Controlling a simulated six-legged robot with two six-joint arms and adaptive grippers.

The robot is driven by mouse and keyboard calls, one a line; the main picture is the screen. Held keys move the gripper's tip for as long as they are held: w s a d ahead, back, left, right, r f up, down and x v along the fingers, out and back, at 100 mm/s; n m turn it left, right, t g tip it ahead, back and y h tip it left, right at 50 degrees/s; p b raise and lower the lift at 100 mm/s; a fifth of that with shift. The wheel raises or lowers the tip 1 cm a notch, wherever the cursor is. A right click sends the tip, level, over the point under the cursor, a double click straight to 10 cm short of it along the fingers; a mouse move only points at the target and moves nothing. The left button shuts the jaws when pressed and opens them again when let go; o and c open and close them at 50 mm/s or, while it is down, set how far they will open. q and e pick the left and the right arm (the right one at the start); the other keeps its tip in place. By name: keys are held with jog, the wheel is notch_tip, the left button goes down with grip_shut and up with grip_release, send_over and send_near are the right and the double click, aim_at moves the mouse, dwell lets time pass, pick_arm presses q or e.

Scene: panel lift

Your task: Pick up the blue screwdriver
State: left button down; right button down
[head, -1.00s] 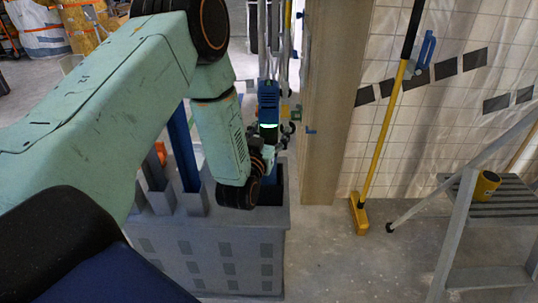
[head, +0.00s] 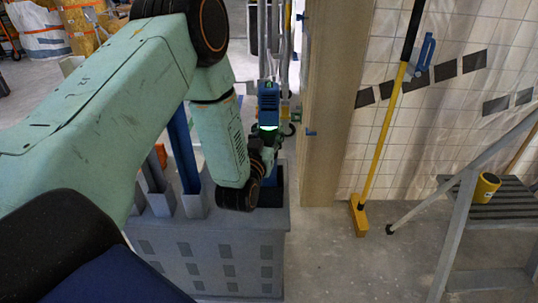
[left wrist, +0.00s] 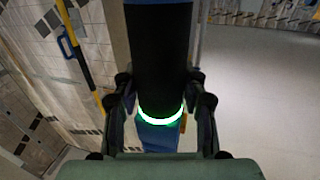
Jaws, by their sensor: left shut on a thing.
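The blue screwdriver (head: 268,104) has a blue and black body with a glowing green ring, and stands about upright at the far end of my left arm. My left gripper (head: 269,130) is shut on it around the ring. In the left wrist view the screwdriver's dark body (left wrist: 160,65) lies between the two fingers (left wrist: 162,103), with a blue part below the ring. My right gripper is not in view.
A grey box with open compartments (head: 215,250) stands below my left wrist, holding a blue upright piece (head: 184,150) and an orange thing (head: 161,155). A wooden post (head: 325,100) is close on the right. Further right are a yellow broom (head: 385,130) and a step ladder (head: 460,225).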

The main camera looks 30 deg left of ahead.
aim_at(266, 103)
pick_arm(q)
jog(key=shift+w+r, duration=0.1)
jog(key=shift+r, duration=0.35)
notch_tip(266, 103, up, 9)
jog(key=p, duration=0.4)
jog(key=shift+r, duration=0.2)
